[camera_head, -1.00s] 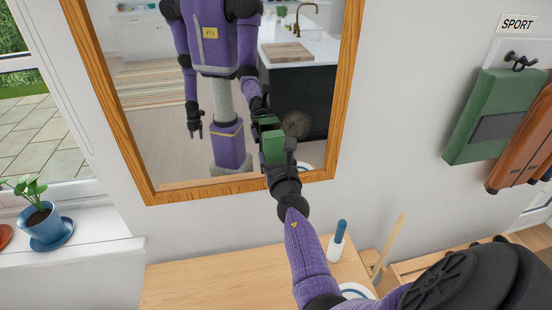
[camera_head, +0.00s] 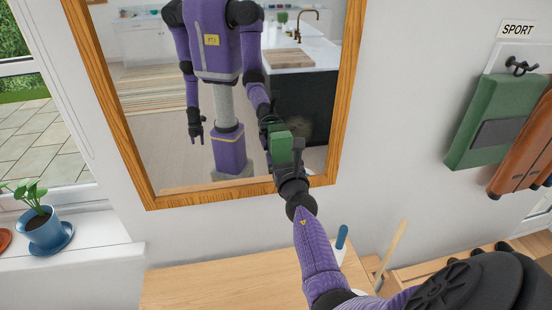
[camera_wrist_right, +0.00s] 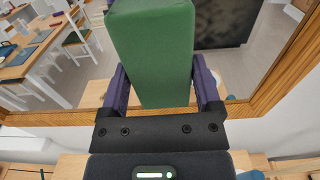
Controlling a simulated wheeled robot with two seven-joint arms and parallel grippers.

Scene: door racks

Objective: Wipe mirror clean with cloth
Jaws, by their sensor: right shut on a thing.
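The mirror (camera_head: 165,150) hangs on the wall in a wooden frame and shows my own reflection. A faint brownish smudge (camera_head: 307,130) is on the glass just right of the cloth, partly hidden behind it. The cloth is a green, block-like pad (camera_head: 280,148). My right gripper (camera_head: 285,152) is shut on it at the mirror's lower right. In the right wrist view the cloth (camera_wrist_right: 153,50) sits between both fingers of the gripper (camera_wrist_right: 160,88), facing the glass. I cannot tell whether it touches the glass. My left gripper shows only as a reflection.
A wooden table (camera_head: 220,285) stands below the mirror, with a blue-handled item (camera_head: 341,238) on it. A potted plant (camera_head: 38,218) is on the sill at left. Green and brown bags (camera_head: 490,115) hang at right.

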